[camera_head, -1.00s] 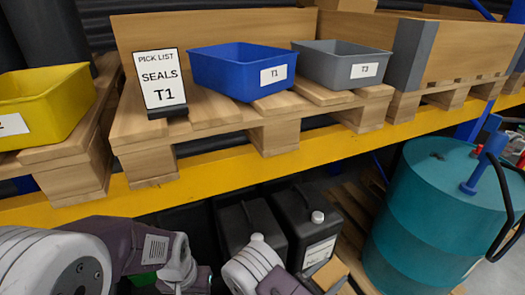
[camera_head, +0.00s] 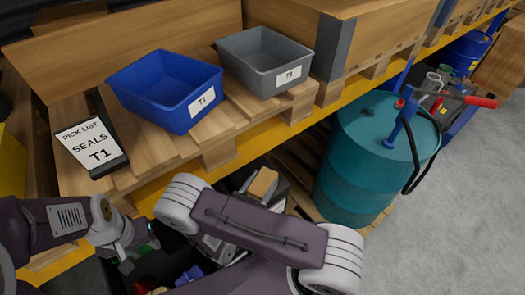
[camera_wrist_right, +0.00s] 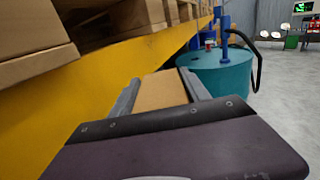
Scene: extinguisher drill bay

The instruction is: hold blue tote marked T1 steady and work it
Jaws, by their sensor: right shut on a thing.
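The blue tote marked T1 (camera_head: 150,88) stands upright and looks empty on the wooden pallet, its white label facing me. A pick list card (camera_head: 88,143) reading SEALS T1 stands to its left. My right gripper (camera_wrist_right: 165,88) is shut on a tan block (camera_wrist_right: 163,92). The block also shows in the head view (camera_head: 263,183), below the shelf edge and apart from the tote. My left gripper (camera_head: 138,256) is low at the left, below the pallet, not touching the tote. Its fingertips are too small to read.
A grey tote marked T3 (camera_head: 262,50) stands right beside the blue one. The yellow shelf beam (camera_head: 255,148) runs below the pallet. A teal drum (camera_head: 365,160) with a pump and hose stands at the right. Open grey floor (camera_head: 455,215) lies beyond it.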

